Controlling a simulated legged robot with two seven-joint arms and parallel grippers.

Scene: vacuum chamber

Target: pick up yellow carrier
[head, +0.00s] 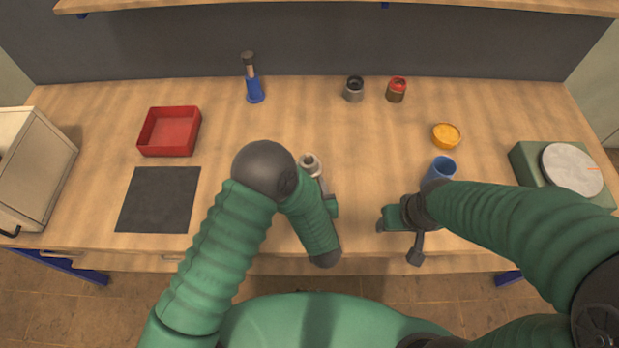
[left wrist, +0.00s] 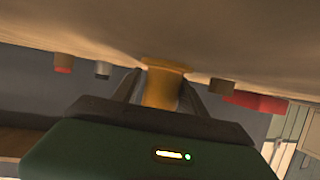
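A yellow-brown piece (left wrist: 162,90) with a flared end is between the two dark fingers of my left gripper (left wrist: 163,82) in the left wrist view, where the picture is upside down. Slim gaps show beside it; contact at the tips is hidden. In the head view a small round piece with a pale ring top (head: 310,162) stands at the tips of my left gripper (head: 319,182), likely the same piece. A yellow-orange round dish (head: 446,135) lies at the right back, away from both grippers. My right gripper (head: 398,240) is open and empty above the front edge.
A blue cup (head: 440,168) stands beside my right arm. A green device with a round plate (head: 562,172) is at far right. A red tray (head: 147,143), black mat (head: 158,200) and blue bottle (head: 254,90) are left. Two jars (head: 354,89) (head: 397,90) stand at the back.

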